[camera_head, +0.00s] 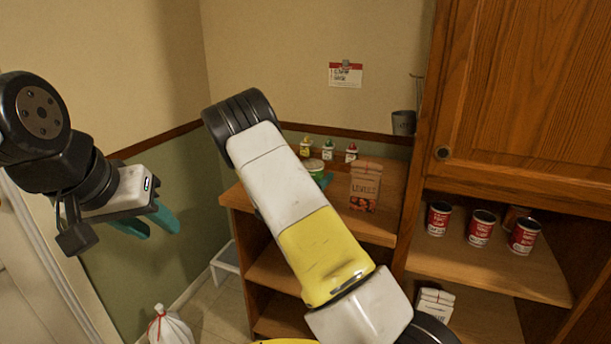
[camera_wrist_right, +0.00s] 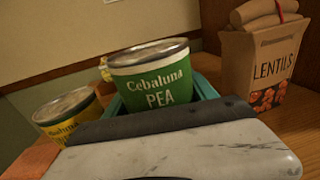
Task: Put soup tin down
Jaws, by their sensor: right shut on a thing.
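The green soup tin, labelled "Cebaluna PEA" (camera_wrist_right: 150,77), stands roughly upright between the teal fingers of my right gripper (camera_wrist_right: 163,96), which is shut on it. In the head view the tin (camera_head: 313,167) shows just past my right arm, over the wooden shelf top (camera_head: 336,215). I cannot tell whether its base touches the wood, as the fingers and wrist hide it. My right gripper is mostly hidden behind my arm in the head view. My left gripper (camera_head: 148,223) is at the left, empty, with its teal fingers apart.
A yellow Cebaluna tin (camera_wrist_right: 68,118) stands left of the held tin. A paper lentils bag (camera_head: 365,187) stands to the right. Small bottles (camera_head: 328,151) line the back. Several red tins (camera_head: 481,228) sit in the cabinet at right. A white bag (camera_head: 170,327) lies on the floor.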

